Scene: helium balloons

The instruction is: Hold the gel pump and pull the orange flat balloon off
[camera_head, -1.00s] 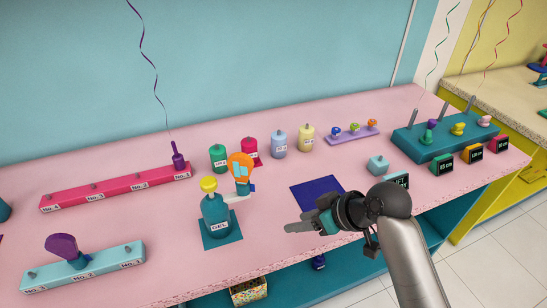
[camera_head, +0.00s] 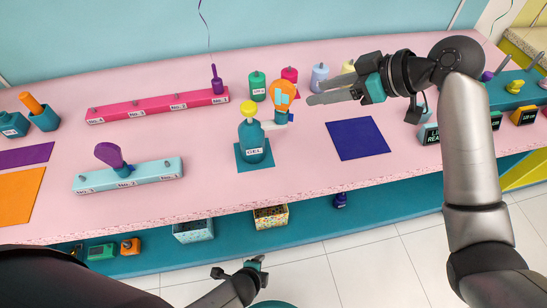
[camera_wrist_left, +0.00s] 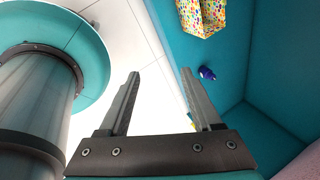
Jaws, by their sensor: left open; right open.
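The gel pump (camera_head: 254,143) is a teal bottle with a yellow top and a GEL label, upright on a teal mat (camera_head: 240,158). The orange flat balloon (camera_head: 284,95) stands at the pump's nozzle, to the right of the bottle. My right gripper (camera_head: 328,84) is open and empty, to the right of the balloon with its fingers pointing left towards it, apart from it. My left gripper (camera_head: 260,266) is low in front of the table, far below the pump. In the left wrist view my left gripper (camera_wrist_left: 159,74) is open with nothing between the fingers.
A blue mat (camera_head: 358,138) lies right of the pump. A light blue rack (camera_head: 140,180) with a purple balloon and a pink rack (camera_head: 155,105) are to the left. Several bottles stand behind. A dotted box (camera_head: 271,217) sits on the lower shelf.

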